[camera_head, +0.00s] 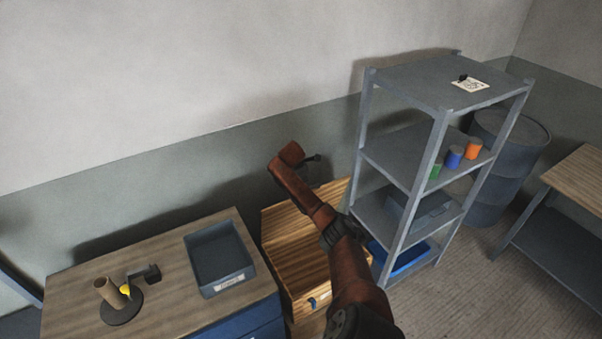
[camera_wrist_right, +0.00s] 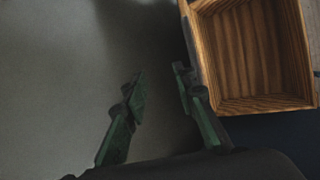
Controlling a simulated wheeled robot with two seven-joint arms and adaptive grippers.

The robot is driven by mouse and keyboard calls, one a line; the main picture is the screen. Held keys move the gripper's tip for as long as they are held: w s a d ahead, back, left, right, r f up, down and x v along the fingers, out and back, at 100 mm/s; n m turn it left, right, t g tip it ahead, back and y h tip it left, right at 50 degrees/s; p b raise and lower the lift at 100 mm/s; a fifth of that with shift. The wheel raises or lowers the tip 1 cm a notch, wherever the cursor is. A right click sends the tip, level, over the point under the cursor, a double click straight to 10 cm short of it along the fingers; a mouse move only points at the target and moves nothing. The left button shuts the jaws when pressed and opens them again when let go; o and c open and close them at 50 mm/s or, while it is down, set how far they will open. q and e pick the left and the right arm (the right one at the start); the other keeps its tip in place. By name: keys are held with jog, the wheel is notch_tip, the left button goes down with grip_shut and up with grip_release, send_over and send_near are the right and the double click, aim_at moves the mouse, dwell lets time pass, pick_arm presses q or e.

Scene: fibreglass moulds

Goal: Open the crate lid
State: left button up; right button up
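The wooden crate (camera_head: 300,278) stands between the workbench and the shelf rack, with a small latch (camera_head: 319,301) on its front. My right arm crosses over it and hides part of it; I cannot tell the lid's angle in the head view. In the right wrist view, a hollow wooden interior with a pale rim (camera_wrist_right: 262,105) shows at the upper right. My right gripper (camera_wrist_right: 160,90) is open and empty, its right finger close beside the rim's left edge; contact is unclear. In the head view, only a small dark part near the wall shows of it. My left gripper is out of view.
A grey tray (camera_head: 219,258) and a dark round stand with a brown tube (camera_head: 107,293) are on the workbench at left. The shelf rack (camera_head: 438,140), holding several cups and bins, stands close to the crate's right. A barrel (camera_head: 508,140) is behind it.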

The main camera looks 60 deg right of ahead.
jog(key=shift+v, duration=2.1)
